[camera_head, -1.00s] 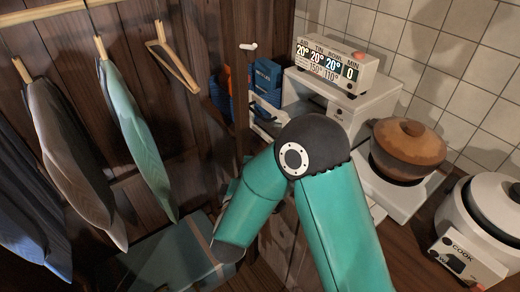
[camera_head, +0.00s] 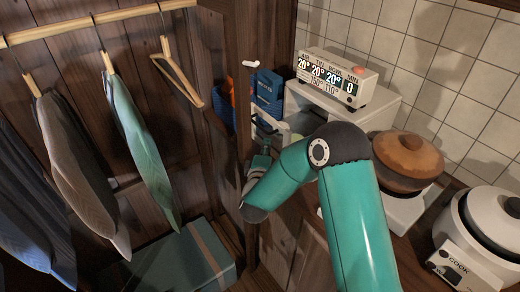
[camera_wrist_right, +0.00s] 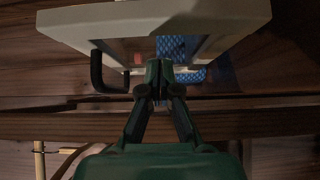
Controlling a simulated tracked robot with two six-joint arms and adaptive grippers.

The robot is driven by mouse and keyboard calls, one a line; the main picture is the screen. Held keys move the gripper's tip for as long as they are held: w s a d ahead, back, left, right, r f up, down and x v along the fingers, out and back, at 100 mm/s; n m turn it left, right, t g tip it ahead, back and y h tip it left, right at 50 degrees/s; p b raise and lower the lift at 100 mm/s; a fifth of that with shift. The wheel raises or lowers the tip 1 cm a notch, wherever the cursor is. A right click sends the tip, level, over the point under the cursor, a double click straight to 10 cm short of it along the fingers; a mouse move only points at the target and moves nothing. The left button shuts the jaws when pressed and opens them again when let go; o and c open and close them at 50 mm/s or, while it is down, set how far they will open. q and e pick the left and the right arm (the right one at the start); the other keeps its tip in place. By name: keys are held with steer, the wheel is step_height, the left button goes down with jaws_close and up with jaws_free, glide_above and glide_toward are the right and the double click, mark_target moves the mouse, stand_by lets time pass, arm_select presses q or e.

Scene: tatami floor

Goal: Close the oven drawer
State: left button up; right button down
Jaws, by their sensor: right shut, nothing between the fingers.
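The white oven (camera_head: 380,108) stands on the counter, with a digital display unit (camera_head: 335,80) on top. Its drawer (camera_head: 268,127) sticks out on the oven's left side and is partly hidden by my right arm. In the right wrist view, the drawer's pale front (camera_wrist_right: 75,22) spans the top, with a dark bent handle (camera_wrist_right: 97,72) below it. My right gripper (camera_head: 262,152) is close to the drawer front, shut and empty. Its fingertips show in the wrist view (camera_wrist_right: 160,72), by the drawer; I cannot tell whether they touch. My left gripper is not in view.
A wooden post (camera_head: 243,100) stands left of the drawer. A blue basket (camera_head: 222,112) and blue box (camera_head: 267,88) sit behind it. A brown pot (camera_head: 408,160) and white rice cooker (camera_head: 480,225) stand right of my arm. Clothes hang at left.

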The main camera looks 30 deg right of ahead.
steer(key=shift+d, duration=0.15)
steer(key=d+b, duration=0.1)
steer(key=d, duration=0.3)
steer(key=d+b, duration=0.1)
steer(key=d, duration=0.4)
steer(key=w+d+b, duration=0.1)
steer(key=d, duration=0.4)
steer(key=shift+d+b, duration=0.15)
steer(key=shift+b, duration=0.2)
steer(key=shift+d+r, duration=0.2)
steer(key=shift+d, duration=0.15)
